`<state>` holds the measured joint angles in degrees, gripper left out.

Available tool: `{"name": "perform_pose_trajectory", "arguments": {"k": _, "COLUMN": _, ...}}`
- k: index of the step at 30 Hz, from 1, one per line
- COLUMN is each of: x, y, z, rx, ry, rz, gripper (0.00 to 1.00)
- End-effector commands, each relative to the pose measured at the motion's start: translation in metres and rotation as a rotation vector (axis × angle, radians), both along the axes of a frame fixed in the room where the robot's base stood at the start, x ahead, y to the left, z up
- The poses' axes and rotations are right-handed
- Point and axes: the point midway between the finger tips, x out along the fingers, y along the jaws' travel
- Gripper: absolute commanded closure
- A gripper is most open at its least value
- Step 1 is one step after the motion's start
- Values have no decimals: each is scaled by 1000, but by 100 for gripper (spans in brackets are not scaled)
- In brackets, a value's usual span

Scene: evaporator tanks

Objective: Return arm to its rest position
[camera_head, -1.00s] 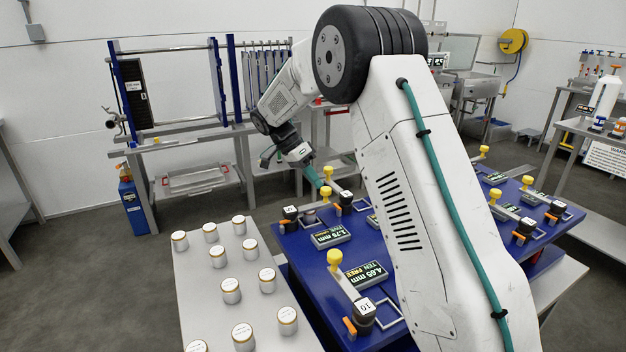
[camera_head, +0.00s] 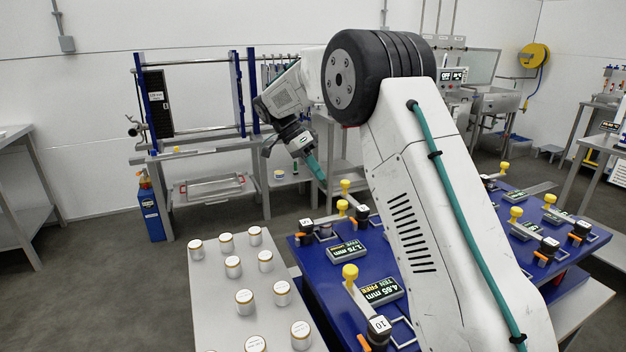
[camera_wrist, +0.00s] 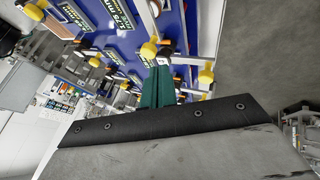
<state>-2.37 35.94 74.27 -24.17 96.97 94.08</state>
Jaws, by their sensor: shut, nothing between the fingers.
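My gripper (camera_head: 318,172) hangs at the end of my arm in the head view, above the far left part of the blue table. Its teal fingers are together with nothing between them. In the wrist view the teal fingers (camera_wrist: 157,88) point at the blue table, with yellow knobs (camera_wrist: 149,50) beyond them. In the head view the fingertips are close in the picture to a yellow knob (camera_head: 345,186); I cannot tell the gap. My arm is bent, its large white link covering the middle of the blue table.
A grey table (camera_head: 205,290) at front left holds several white-lidded jars (camera_head: 244,297). A blue-posted rack (camera_head: 196,132) stands behind. Grey floor (camera_head: 120,280) is clear at left.

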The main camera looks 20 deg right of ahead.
Motion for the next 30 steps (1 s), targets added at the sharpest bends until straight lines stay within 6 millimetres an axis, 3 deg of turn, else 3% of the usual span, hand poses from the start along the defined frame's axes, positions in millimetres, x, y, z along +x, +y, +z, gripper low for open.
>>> {"name": "perform_pose_trajectory", "arguments": {"k": 10, "x": 4, "y": 2, "z": 1, "rx": 57, "ry": 36, "rz": 104, "gripper": 100}}
{"name": "perform_pose_trajectory", "arguments": {"k": 14, "x": -6, "y": 7, "z": -24, "rx": 169, "ry": 130, "rz": 262, "gripper": 100}}
{"name": "perform_pose_trajectory", "arguments": {"k": 20, "x": -54, "y": 17, "z": -25, "rx": 372, "ry": 227, "rz": 540, "gripper": 100}}
{"name": "perform_pose_trajectory", "arguments": {"k": 30, "x": -166, "y": 32, "z": 11, "rx": 622, "ry": 246, "rz": 959, "gripper": 100}}
